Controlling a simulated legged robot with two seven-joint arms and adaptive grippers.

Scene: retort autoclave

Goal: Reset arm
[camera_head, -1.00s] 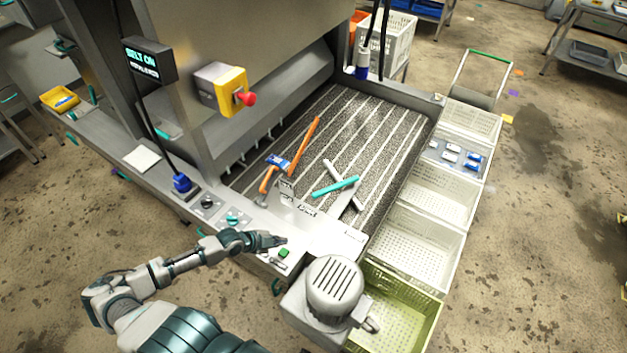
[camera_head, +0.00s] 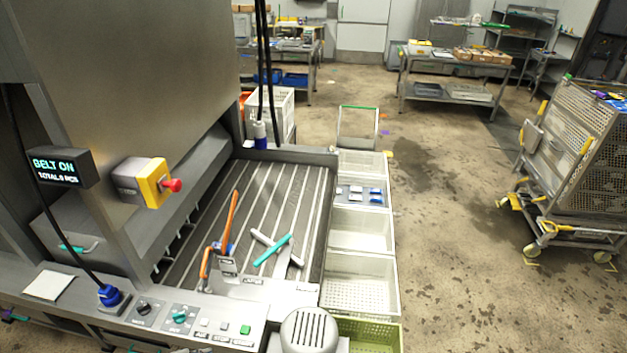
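Neither of my grippers shows in the head view, and I cannot see whether they are open or shut. The machine's control panel (camera_head: 170,317) runs along the bottom left, with a green button (camera_head: 245,330) near its right end and dark and teal knobs (camera_head: 180,316) to the left. No hand is over the panel. The display (camera_head: 58,166) reads "BELT ON". An orange-handled tool (camera_head: 229,222) and crossed white and teal pieces (camera_head: 272,250) lie at the near end of the striped belt (camera_head: 285,190).
A yellow box with a red stop button (camera_head: 172,185) juts from the machine. A grey motor (camera_head: 309,331) stands at the bottom. White bins (camera_head: 358,285) line the belt's right side. A wheeled cage cart (camera_head: 580,150) stands at right; the floor (camera_head: 450,240) between is clear.

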